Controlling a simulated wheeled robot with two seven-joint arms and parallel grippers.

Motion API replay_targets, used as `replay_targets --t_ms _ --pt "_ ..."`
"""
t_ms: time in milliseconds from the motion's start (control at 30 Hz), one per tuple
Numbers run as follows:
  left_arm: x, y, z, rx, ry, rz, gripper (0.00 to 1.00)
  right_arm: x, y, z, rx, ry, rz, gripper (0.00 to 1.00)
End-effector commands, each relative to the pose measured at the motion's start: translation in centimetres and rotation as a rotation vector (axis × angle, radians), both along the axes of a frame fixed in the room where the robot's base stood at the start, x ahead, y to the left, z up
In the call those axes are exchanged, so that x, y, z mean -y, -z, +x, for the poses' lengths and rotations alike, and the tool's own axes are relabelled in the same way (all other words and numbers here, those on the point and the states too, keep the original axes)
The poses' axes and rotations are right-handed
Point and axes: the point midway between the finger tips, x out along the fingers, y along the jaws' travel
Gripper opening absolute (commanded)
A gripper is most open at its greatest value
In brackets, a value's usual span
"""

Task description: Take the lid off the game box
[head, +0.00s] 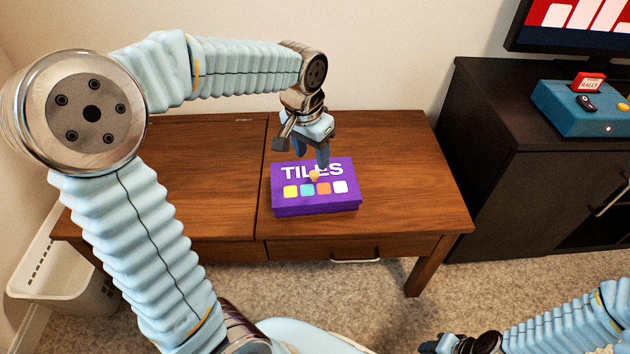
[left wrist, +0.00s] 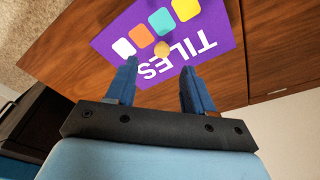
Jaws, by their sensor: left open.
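The game box (head: 315,209) is purple, with "TILES" and four coloured squares on its lid (head: 347,172). It lies on the wooden desk, with the lid on it. A small yellow knob (head: 314,175) stands at the middle of the lid. My left gripper (head: 312,163) is above the back part of the lid, pointing down. In the left wrist view its two blue fingers (left wrist: 157,90) are apart with nothing between them. The knob (left wrist: 162,48) is just beyond the fingertips there. My right gripper (head: 437,345) is low at the bottom edge, partly cut off, away from the desk.
The wooden desk (head: 400,180) has clear room around the box and a drawer handle at the front. A dark cabinet (head: 500,150) at right holds a blue console (head: 575,108) and a screen. A white basket (head: 45,265) stands at the left.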

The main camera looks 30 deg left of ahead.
Motion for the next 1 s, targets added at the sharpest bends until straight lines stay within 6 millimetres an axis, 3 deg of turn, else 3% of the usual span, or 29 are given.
replay_targets --t_ms 433,733,1000 --pt "-0.2 5.6 0.9 -0.002 -0.001 -0.001 0.53 -0.1 1.2 0.0 -0.002 -0.002 0.003 0.43" --pt "-0.2 6.2 1.0 0.001 -0.001 -0.001 0.53 -0.2 1.2 0.0 -0.003 -0.002 0.004 0.43" --pt "-0.2 6.2 1.1 0.001 0.000 -0.001 0.13 -0.2 1.2 0.0 -0.003 -0.002 0.004 0.43"
